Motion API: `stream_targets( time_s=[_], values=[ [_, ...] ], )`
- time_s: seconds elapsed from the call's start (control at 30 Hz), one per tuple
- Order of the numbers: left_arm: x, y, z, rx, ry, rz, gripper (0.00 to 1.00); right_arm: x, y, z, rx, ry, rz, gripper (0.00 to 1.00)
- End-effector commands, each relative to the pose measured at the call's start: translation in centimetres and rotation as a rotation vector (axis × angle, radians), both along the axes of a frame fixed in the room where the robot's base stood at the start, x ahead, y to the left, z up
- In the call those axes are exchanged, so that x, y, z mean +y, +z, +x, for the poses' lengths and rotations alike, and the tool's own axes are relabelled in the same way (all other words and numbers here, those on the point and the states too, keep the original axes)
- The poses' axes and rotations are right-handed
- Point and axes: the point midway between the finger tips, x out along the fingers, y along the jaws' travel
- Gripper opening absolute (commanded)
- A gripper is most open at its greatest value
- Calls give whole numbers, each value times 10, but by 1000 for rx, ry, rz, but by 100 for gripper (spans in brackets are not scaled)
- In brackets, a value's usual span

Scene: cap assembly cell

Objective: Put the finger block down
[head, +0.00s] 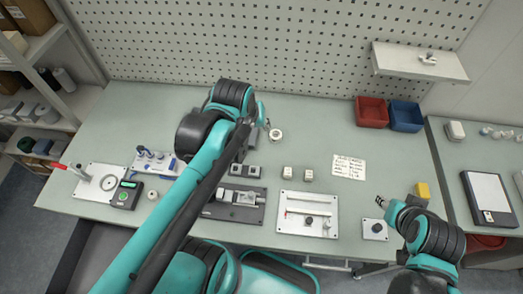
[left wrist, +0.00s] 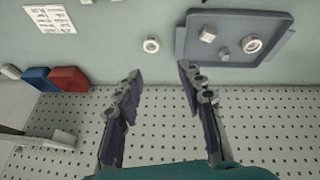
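My left gripper (left wrist: 160,78) is open in the left wrist view, with nothing between its two dark fingers. In the head view it is mostly hidden behind my arm, near the back of the bench. A small pale block (left wrist: 208,34) lies in a grey tray (left wrist: 235,57) beyond the fingers; I cannot tell whether it is the finger block. Two small white blocks (head: 287,172) (head: 308,175) stand mid-bench, apart from both grippers. My right gripper (head: 382,201) is above the right front of the bench, by a small white plate (head: 375,230); its opening is too small to judge.
A pale ring (head: 275,134) lies on the bench near the left gripper. A dark fixture (head: 261,211) and a white fixture plate (head: 300,226) stand in front. Red (head: 371,111) and blue (head: 405,116) bins are at the back right. A pegboard (left wrist: 250,125) bounds the back.

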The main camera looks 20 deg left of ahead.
Motion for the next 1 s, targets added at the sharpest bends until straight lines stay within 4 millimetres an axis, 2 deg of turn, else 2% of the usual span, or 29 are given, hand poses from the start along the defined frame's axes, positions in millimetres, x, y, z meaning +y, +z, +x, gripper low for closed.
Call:
stream_targets(
  time_s=[0.03, 0.1, 0.23, 0.4, 0.7, 0.83, 1.0],
  values=[
    [-13, -4, -15, -26, -85, 32, 39, 0, 0, 0, 0, 0, 0, 40],
    [-25, -10, -30, -64, -195, 80, 39, 0, 0, 0, 0, 0, 0, 40],
    [-40, -20, -48, -114, -338, 147, 39, 0, 0, 0, 0, 0, 0, 40],
    [-47, -25, -55, -140, -410, 184, 39, 0, 0, 0, 0, 0, 0, 40],
    [-47, -27, -55, -141, -411, 185, 39, 0, -2, 0, 0, 0, 0, 40],
    [-46, -46, -55, -140, -410, 184, 39, 0, -21, 0, 0, 0, 0, 40],
    [-46, -84, -55, -140, -409, 184, 39, 0, -59, 0, 0, 0, 0, 40]
  ],
)
